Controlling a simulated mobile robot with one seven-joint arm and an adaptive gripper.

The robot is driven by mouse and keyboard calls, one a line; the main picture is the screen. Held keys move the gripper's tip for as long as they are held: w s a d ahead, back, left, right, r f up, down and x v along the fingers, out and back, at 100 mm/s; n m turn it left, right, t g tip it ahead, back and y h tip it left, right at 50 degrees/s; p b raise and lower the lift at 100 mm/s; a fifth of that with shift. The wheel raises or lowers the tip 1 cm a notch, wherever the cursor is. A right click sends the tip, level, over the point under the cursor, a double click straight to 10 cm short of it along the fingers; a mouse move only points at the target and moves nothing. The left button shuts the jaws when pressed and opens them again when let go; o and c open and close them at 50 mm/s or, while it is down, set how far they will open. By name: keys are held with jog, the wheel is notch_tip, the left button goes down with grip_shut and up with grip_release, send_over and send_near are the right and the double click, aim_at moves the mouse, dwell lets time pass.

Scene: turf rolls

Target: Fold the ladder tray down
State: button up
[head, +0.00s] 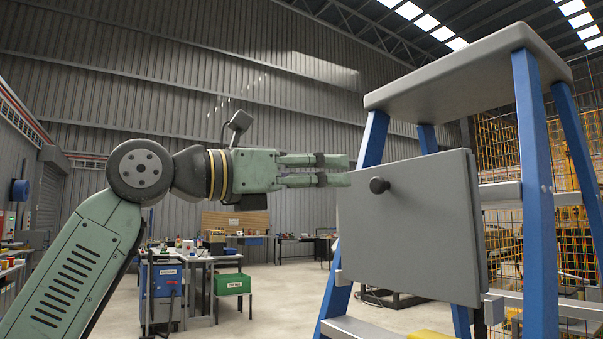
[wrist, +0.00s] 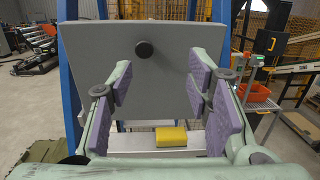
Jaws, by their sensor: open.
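The ladder tray (head: 413,235) is a grey flat panel standing upright against the blue-legged ladder, below its grey top step (head: 455,80). A round black knob (head: 379,185) sticks out near its upper left part. In the wrist view the tray (wrist: 190,75) fills the middle, with the knob (wrist: 144,49) near its top centre. My gripper (head: 348,169) is level and points at the tray, its tips near the tray's left edge in the head view. In the wrist view my gripper (wrist: 165,84) is open and empty, its padded fingers spread below the knob. The knob is apart from the fingers.
A yellow object (wrist: 171,136) lies on a lower ladder step (wrist: 140,142). An orange bin (wrist: 255,91) sits on a cart at right. Workbenches and a green crate (head: 232,284) stand at the back left. Open floor lies between them and the ladder.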

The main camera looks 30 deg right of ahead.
aim_at(375, 184)
jog(key=shift+t+y, duration=0.5)
jog(key=w+d+p, duration=0.1)
jog(key=d, duration=0.5)
jog(key=w+d+p, duration=0.1)
jog(key=d, duration=0.3)
jog(key=shift+w+p, duration=0.3)
jog(key=shift+w+d+f, duration=0.1)
jog(key=shift+d+f, duration=0.05)
jog(key=shift+d, duration=0.5)
jog(key=shift+c, duration=0.4)
grip_shut()
